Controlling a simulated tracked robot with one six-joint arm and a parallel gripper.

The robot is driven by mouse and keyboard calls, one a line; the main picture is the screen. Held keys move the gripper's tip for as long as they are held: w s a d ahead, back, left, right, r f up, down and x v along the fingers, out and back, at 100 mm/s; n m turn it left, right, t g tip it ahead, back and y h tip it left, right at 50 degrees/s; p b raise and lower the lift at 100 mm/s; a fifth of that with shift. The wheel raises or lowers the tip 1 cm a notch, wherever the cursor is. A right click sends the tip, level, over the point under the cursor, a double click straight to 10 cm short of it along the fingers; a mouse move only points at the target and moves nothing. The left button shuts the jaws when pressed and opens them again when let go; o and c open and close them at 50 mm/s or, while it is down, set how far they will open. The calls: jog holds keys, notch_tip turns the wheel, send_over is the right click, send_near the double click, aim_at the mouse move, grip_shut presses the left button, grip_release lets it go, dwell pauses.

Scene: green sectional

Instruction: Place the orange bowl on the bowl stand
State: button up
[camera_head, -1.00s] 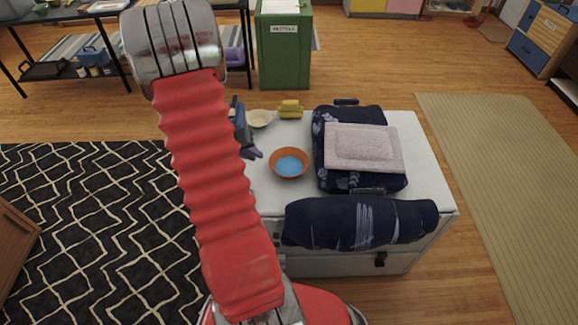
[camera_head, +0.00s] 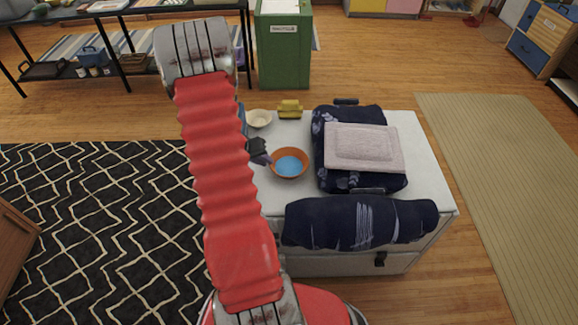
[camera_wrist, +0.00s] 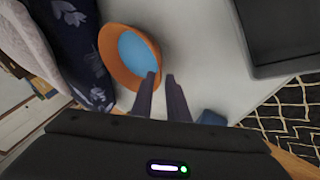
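The orange bowl (camera_head: 303,174), blue inside, sits upright on the white top of the low cabinet. It also shows in the wrist view (camera_wrist: 106,62). My gripper (camera_head: 267,159) is at the bowl's left side in the head view. In the wrist view my gripper's two fingers (camera_wrist: 161,75) stand apart with a narrow gap. One fingertip overlaps the bowl's inner edge and the other is outside it, so they appear to straddle the rim. I see no clear grip. I cannot identify the bowl stand with certainty; my arm hides the cabinet's left part.
A cream bowl (camera_head: 259,119) and a yellow object (camera_head: 290,109) stand behind the orange bowl. A navy bag with a pale folded cloth (camera_head: 364,148) lies to the right, a navy roll (camera_head: 360,222) in front. A dark flat-edged object (camera_wrist: 285,35) shows in the wrist view.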

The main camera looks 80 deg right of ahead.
aim_at(289, 166)
jog(key=shift+s+d+f, duration=0.1)
jog(key=shift+f, duration=0.2)
jog(key=shift+x, duration=2.55)
jog(key=shift+d, duration=0.2)
grip_shut()
jog(key=shift+r, duration=0.15)
